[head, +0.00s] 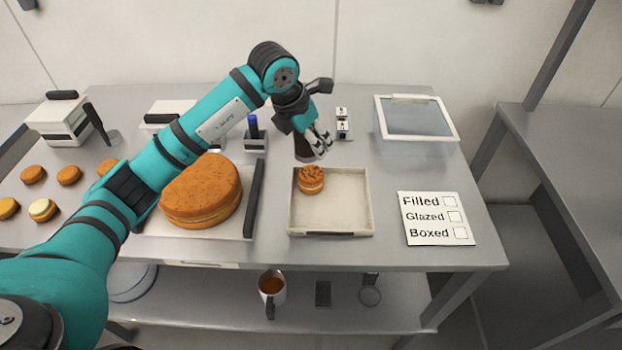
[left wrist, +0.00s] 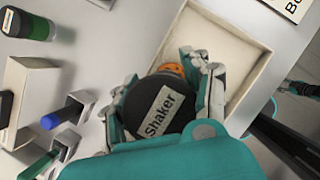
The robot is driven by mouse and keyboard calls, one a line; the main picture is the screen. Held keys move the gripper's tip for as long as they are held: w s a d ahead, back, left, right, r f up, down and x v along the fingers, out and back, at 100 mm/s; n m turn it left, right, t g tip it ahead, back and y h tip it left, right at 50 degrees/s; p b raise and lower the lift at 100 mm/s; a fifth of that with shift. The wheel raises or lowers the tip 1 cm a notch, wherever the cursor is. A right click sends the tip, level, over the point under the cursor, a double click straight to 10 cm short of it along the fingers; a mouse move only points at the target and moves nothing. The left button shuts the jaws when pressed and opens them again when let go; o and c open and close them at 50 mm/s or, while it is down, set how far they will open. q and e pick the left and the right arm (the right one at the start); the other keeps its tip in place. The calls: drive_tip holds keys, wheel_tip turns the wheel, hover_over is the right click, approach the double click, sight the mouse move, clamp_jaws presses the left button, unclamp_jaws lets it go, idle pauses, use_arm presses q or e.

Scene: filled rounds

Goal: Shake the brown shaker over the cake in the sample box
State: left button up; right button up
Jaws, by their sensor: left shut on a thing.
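My left gripper (head: 319,143) is shut on the brown shaker (head: 303,148), just above the back left part of the sample box. In the left wrist view, the shaker's dark round end with a "Shaker" label (left wrist: 158,112) sits between the fingers of my left gripper (left wrist: 205,75). The sample box (head: 350,207) is a shallow pale tray on the table. A small layered cake (head: 311,181) with dark marks on top stands in its back left corner. In the left wrist view the shaker hides most of the cake (left wrist: 174,69). My right gripper does not clearly show.
A large round cake (head: 203,190) lies on a tray left of the sample box. A clear lidded container (head: 416,124) stands at the back right. A checklist card (head: 436,218) reads Filled, Glazed, Boxed, with empty squares. Several small cakes (head: 68,175) lie at left.

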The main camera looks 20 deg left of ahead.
use_arm(q)
drive_tip(key=shift+r, duration=0.15)
drive_tip(key=shift+r+p, duration=0.3)
drive_tip(key=shift+r, duration=0.05)
drive_tip(key=shift+r+p, duration=1.15)
drive_tip(key=shift+r, duration=0.9)
